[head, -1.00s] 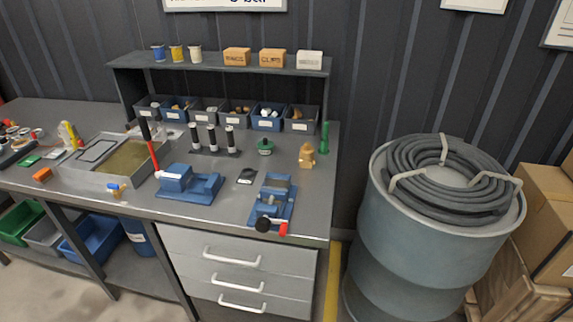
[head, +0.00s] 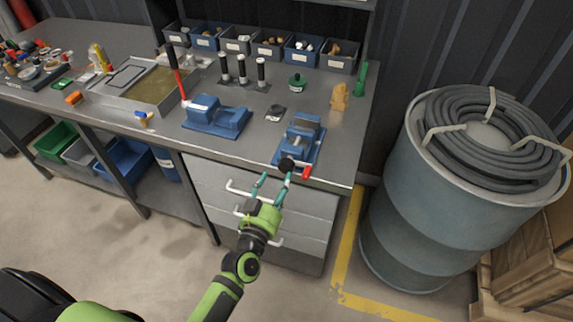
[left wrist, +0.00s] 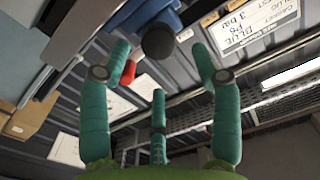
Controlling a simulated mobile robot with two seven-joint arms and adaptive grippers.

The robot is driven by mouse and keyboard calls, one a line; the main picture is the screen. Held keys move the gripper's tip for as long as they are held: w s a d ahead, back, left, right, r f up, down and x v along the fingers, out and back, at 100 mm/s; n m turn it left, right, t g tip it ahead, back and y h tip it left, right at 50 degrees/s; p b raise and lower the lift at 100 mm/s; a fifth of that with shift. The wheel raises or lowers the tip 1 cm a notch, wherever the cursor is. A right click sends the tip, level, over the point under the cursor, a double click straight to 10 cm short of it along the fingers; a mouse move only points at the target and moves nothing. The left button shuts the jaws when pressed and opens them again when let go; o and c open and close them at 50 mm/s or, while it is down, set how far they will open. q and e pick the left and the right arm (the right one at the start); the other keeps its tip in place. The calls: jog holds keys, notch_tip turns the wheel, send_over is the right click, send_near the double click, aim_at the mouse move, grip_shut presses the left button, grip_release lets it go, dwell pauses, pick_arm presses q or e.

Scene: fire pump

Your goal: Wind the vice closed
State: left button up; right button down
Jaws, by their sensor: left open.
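The blue vice (head: 301,138) stands at the front edge of the bench, right of centre. Its black round hub (head: 287,164) and red handle knob (head: 306,172) stick out past the front edge. My left gripper (head: 273,182) is open just in front of and below the hub, with its teal fingers pointing at it. In the left wrist view the hub (left wrist: 158,43) lies beyond and between the spread fingers (left wrist: 160,75), apart from them as far as I can tell. The red knob (left wrist: 128,72) shows beside one finger. My right gripper is not in view.
A blue machine block (head: 216,115) and a shallow metal tray (head: 140,95) stand left of the vice. Drawers with white handles (head: 262,200) are under the bench, close to my left gripper. A large drum with coiled hose (head: 470,190) stands at the right.

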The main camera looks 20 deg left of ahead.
aim_at(285, 169)
pick_arm(q)
jog(key=w, duration=0.6)
jog(key=shift+w+d+f+p, duration=0.1)
jog(key=shift+d+p, duration=0.05)
jog(key=shift+p, duration=0.2)
jog(key=c, duration=1.1)
